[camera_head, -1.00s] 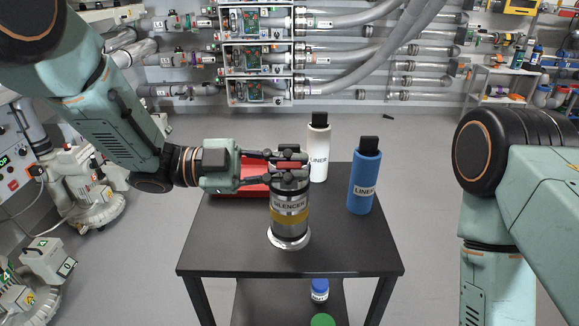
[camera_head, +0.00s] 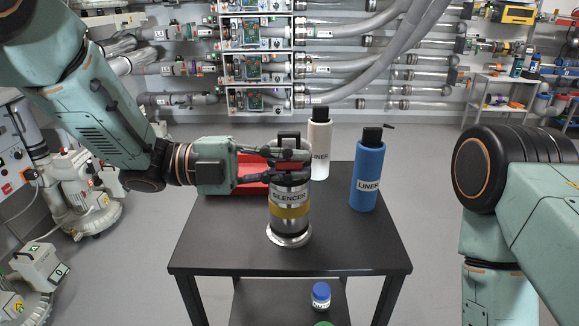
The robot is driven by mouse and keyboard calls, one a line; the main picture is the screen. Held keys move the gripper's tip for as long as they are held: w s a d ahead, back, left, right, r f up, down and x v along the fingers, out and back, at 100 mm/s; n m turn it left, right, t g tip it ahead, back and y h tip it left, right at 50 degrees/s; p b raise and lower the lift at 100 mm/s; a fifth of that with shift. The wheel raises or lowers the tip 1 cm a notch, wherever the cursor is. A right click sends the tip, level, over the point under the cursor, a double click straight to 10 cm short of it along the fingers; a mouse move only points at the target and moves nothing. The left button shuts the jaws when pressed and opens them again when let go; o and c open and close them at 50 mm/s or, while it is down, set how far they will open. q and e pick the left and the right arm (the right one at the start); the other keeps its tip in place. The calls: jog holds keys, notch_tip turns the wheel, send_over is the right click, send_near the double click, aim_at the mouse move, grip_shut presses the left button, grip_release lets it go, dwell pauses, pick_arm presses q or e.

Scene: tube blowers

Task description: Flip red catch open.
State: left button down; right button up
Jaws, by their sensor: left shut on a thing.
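The silencer (camera_head: 290,212), a metal cylinder with a yellow band and a flared base, stands upright on the black table. My left gripper (camera_head: 300,166) comes in from the left and is shut at the silencer's top end. A small red part, perhaps the red catch (camera_head: 284,165), shows between the fingers; they hide most of it. A black loop (camera_head: 289,138) stands up just above the fingers. My right gripper is out of view; only its arm shows at the right.
A white liner bottle (camera_head: 319,145) and a blue liner bottle (camera_head: 367,175) stand behind and right of the silencer. A red tray (camera_head: 250,172) lies behind the gripper. The table's (camera_head: 350,245) front right is clear. A small blue jar (camera_head: 321,295) is on the lower shelf.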

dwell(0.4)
pick_arm(q)
jog(key=c, duration=1.4)
grip_release()
jog(key=shift+o, duration=0.2)
jog(key=a, duration=1.2)
